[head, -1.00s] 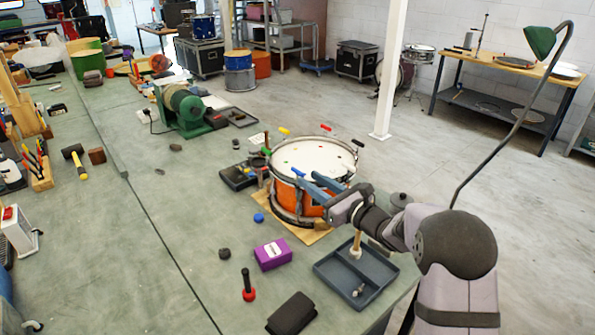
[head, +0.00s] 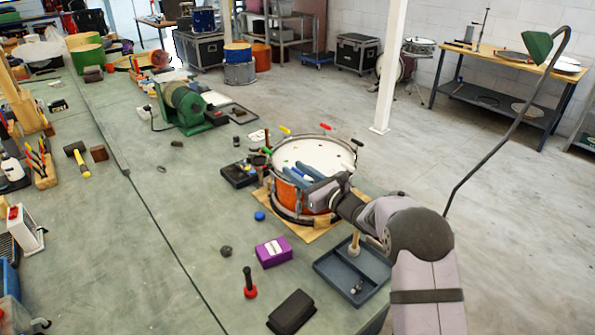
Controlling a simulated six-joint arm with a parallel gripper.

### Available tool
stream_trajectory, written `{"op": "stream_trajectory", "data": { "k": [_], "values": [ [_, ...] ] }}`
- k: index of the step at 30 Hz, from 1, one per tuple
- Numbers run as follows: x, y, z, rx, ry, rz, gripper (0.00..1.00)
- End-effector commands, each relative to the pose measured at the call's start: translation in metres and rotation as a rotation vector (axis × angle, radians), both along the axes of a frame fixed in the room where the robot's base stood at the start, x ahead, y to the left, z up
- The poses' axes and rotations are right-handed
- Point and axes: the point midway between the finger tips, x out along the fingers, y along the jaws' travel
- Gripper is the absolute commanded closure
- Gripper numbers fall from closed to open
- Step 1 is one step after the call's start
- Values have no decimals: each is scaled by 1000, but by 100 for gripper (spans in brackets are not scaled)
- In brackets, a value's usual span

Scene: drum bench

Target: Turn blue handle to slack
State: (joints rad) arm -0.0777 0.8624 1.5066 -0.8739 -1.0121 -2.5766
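An orange snare drum (head: 287,192) with a white head stands on a wooden board on the bench. Coloured handles stand at its rim, including a yellow one (head: 285,130), a red one (head: 326,126) and a black one (head: 357,142). I cannot make out a blue handle on the rim; my arm and fingers cover part of the near side. My gripper (head: 291,171) is over the near part of the drum, its two blue fingers apart and pointing up-left. I see nothing between them. Whether they touch the drum is unclear.
A blue round piece (head: 259,216) lies left of the drum. A purple box (head: 273,252), a red-based tool (head: 249,285), a black case (head: 291,312) and a grey tray (head: 338,286) lie nearer. A green motor (head: 187,108) stands behind.

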Motion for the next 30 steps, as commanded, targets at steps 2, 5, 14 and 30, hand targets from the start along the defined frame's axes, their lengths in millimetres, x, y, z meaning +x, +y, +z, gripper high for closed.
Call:
{"op": "stream_trajectory", "data": {
  "k": [2,5,14,30],
  "values": [
    [0,0,0,0,0,0,91],
    [0,0,0,0,0,0,100],
    [1,0,-3,6,-7,32,100],
    [2,0,0,8,-14,274,100]
  ]
}}
